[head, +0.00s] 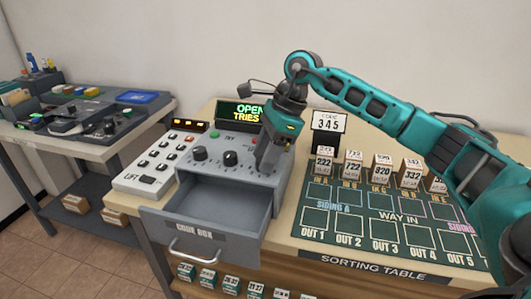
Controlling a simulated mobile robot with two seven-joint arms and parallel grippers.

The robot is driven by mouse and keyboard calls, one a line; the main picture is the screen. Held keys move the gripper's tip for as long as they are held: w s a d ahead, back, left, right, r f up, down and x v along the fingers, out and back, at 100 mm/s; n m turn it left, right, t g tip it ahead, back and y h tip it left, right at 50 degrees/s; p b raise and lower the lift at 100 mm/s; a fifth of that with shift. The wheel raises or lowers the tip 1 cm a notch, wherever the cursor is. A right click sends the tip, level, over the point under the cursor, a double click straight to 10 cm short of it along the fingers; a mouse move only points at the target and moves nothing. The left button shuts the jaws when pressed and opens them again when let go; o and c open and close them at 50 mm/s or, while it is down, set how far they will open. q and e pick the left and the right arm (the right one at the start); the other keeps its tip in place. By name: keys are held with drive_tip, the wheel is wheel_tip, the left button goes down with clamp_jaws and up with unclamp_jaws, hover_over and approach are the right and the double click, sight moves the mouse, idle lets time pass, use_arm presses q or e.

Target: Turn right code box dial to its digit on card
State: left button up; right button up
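The grey code box (214,143) stands on the table with two black dials in view, a left dial (200,153) and a middle dial (231,158). My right gripper (267,158) points down over the right end of its panel, where it hides the right dial. I cannot tell whether its fingers are shut on that dial. The card (328,122) stands behind and to the right and reads 345. The display (241,112) shows OPEN and TRIES in lit letters, its right part hidden by my arm. The drawer (217,207) is pulled out and looks empty. My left gripper is out of view.
A white keypad panel (157,162) stands left of the code box. The green sorting mat (390,222) lies to the right, with several numbered boxes (353,165) along its back. A side table with a dark console (80,117) is at far left.

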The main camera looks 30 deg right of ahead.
drive_tip(key=shift+o, duration=0.8)
drive_tip(key=p+v, duration=0.1)
drive_tip(key=v, duration=1.2)
drive_tip(key=shift+s, duration=0.1)
